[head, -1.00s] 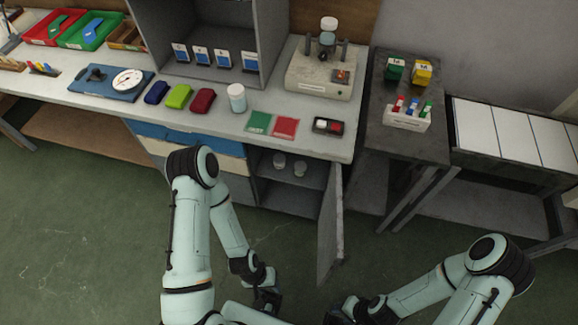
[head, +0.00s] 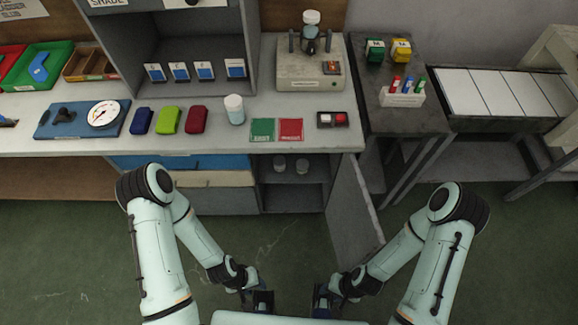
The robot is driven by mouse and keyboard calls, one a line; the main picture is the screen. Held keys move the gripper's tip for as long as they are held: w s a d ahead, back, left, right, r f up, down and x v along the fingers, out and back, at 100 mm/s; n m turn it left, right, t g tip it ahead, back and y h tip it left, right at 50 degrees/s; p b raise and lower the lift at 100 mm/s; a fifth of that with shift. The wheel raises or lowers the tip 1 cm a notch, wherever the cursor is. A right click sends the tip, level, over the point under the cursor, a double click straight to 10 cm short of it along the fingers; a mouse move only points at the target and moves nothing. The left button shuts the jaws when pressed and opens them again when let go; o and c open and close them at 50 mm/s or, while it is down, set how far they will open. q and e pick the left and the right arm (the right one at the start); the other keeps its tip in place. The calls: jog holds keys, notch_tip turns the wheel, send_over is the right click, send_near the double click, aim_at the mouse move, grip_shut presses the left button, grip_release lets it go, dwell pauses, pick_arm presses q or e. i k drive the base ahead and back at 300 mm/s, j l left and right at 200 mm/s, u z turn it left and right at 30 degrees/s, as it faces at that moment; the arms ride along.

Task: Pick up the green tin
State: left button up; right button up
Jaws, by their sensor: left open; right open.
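A dark green block-shaped container (head: 375,50) with a white label on top stands at the back of the dark side table, left of a similar yellow one (head: 401,51). A lime green rounded case (head: 168,120) lies on the long bench between a blue case (head: 142,121) and a red one (head: 196,119). I cannot tell for certain which green item is the tin. My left gripper (head: 262,302) and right gripper (head: 322,302) are low at the bottom centre, in front of the bench and far from both. Both are open, and I see nothing held.
A cabinet door (head: 355,210) hangs open below the bench, ahead of my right arm. On the bench are a white jar (head: 234,109), green and red cards (head: 263,130), and a machine (head: 310,70). A rack of small bottles (head: 402,98) stands before the green and yellow containers.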

aim_at(302, 164)
jog(key=j, duration=1.1)
jog(key=i+j, duration=0.15)
jog(key=j, duration=0.15)
jog(key=i+j, duration=0.15)
jog(key=j, duration=0.15)
jog(key=i+j, duration=0.15)
jog(key=j, duration=0.2)
